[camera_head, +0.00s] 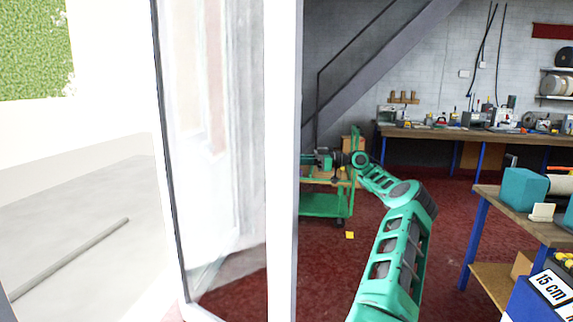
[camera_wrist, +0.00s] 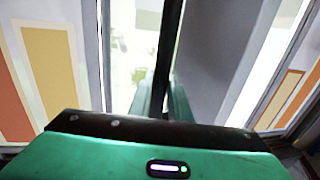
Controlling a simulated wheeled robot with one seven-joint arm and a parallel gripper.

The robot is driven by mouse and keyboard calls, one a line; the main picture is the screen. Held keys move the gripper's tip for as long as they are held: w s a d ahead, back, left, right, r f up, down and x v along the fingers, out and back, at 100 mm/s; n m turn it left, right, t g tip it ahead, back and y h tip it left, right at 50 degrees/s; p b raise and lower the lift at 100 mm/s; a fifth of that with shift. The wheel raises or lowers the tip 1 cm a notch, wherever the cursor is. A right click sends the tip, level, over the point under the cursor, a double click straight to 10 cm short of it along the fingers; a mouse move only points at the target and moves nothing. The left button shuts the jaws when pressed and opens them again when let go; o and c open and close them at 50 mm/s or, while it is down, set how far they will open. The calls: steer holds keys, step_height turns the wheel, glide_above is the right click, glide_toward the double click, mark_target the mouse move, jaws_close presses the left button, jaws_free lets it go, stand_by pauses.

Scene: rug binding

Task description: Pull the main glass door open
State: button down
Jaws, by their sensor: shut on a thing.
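The glass door (camera_head: 215,160) stands in the left-middle of the head view, a clear pane with a dark edge strip and pale frame. A wide white upright (camera_head: 282,160) stands at its right. My arm reaches up from the bottom right to behind this upright, which hides my gripper's tips there. In the wrist view my gripper (camera_wrist: 164,98) is shut on a dark upright bar (camera_wrist: 170,45), which runs between its two fingers. The bar looks like the door's handle, but its mounts are out of sight. How far the door stands open is hard to tell.
A green cart (camera_head: 325,204) stands behind my forearm. A workbench (camera_head: 480,133) with machines lines the back wall. A wooden table (camera_head: 530,215) and a blue box (camera_head: 530,300) labelled 15 cm are at the right. Red floor (camera_head: 410,165) lies open between them.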

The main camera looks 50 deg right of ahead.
steer(key=c, duration=1.6)
jaws_free()
steer(key=shift+c, duration=0.2)
steer(key=v, duration=1)
steer(key=shift+s+d, duration=0.2)
steer(key=shift+d, duration=0.05)
steer(key=shift+c, duration=0.6)
